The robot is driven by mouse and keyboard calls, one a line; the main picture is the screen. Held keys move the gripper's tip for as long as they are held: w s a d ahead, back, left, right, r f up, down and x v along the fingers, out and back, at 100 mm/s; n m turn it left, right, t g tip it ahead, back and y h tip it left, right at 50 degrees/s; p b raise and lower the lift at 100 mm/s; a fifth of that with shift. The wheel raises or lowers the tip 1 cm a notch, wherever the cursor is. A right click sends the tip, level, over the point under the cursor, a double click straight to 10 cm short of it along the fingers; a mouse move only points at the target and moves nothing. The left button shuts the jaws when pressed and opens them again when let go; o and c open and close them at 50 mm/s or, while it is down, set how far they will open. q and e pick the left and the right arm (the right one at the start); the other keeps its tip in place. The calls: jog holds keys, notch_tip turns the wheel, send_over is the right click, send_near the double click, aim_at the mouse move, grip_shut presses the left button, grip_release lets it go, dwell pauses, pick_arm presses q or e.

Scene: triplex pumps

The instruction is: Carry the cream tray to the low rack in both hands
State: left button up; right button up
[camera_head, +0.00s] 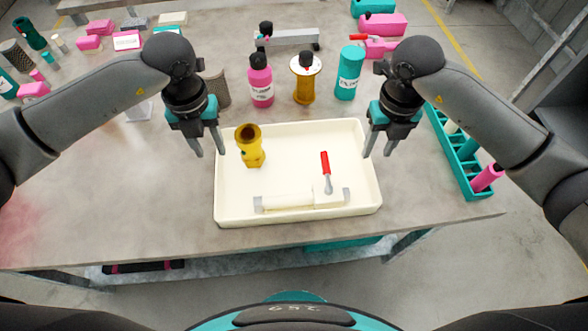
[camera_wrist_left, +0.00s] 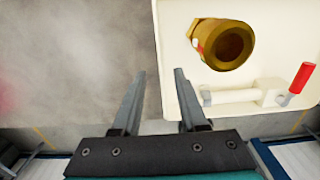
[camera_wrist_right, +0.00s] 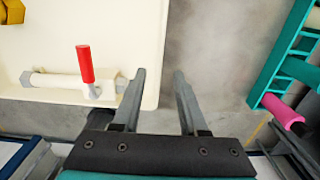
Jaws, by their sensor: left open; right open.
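The cream tray (camera_head: 300,138) lies on the grey table in front of me. A yellow brass fitting (camera_head: 251,147) stands in its far left part, and a white valve with a red handle (camera_head: 318,195) lies along its near side. My left gripper (camera_head: 207,150) is open and empty above the tray's left edge. In the left wrist view its fingers (camera_wrist_left: 155,82) are beside the tray wall (camera_wrist_left: 170,75). My right gripper (camera_head: 379,152) is open and empty near the tray's right edge; its fingers (camera_wrist_right: 160,82) show close to the tray's corner (camera_wrist_right: 150,100). I cannot tell whether either touches it.
A teal rack (camera_head: 462,168) holding cylinders stands at the right edge. The table's left front (camera_head: 120,200) is clear.

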aim_at(217, 163)
pick_arm(q)
notch_tip(217, 163, down, 7)
jog(key=shift+f, duration=0.2)
pick_arm(e)
notch_tip(217, 163, down, 7)
jog(key=shift+f, duration=0.2)
pick_arm(q)
grip_shut()
pick_arm(e)
grip_shut()
pick_arm(q)
jog(key=shift+w+r, duration=0.1)
pick_arm(e)
jog(key=shift+w+r, duration=0.1)
dwell(0.6)
